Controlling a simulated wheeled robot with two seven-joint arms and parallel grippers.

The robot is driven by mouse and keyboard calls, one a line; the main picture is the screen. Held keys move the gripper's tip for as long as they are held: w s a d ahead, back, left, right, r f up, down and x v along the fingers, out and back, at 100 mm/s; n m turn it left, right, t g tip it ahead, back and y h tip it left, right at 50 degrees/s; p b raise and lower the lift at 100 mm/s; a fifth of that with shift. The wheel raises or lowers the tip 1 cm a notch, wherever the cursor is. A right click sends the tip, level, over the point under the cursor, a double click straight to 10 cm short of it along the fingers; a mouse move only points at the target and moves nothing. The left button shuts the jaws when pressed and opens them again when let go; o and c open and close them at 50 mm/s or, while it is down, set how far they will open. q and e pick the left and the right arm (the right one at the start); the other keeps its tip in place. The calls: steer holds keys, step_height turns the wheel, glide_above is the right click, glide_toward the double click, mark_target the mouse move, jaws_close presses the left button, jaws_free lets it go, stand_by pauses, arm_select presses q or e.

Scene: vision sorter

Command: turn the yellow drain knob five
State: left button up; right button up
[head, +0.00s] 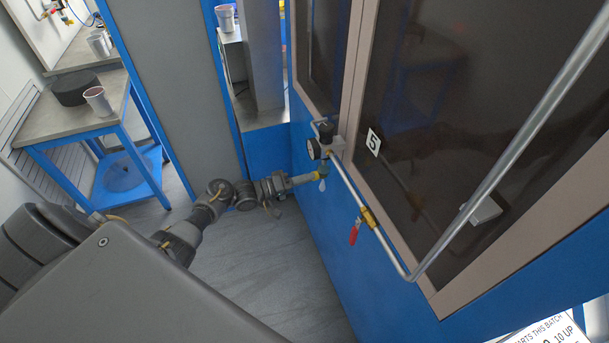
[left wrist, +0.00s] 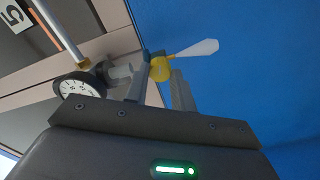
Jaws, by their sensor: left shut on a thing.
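The yellow drain knob (head: 319,176) is under the regulator (head: 326,142) with its round gauge, on the blue wall beside the label 5 (head: 374,142). My left gripper (head: 313,178) reaches it from the left and is shut on it. In the left wrist view the yellow knob (left wrist: 160,69) sits between the two finger tips, partly hidden by them. A pale, pointed teardrop shape (left wrist: 196,49) sticks out from the knob; in the head view it hangs below it. My right gripper is not in view.
A metal pipe (head: 350,186) runs down from the regulator, with a red-handled valve (head: 355,232) to the right of my gripper. The gauge (left wrist: 78,86) is close to my left finger. A blue-framed table (head: 75,122) with a cup stands at left.

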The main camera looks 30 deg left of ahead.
arm_select(q)
steer(key=shift+r+n, duration=0.1)
steer(key=shift+n, duration=0.4)
steer(key=shift+p, duration=0.3)
steer(key=o, duration=1)
steer(key=b+v, duration=0.2)
steer(key=v, duration=0.9)
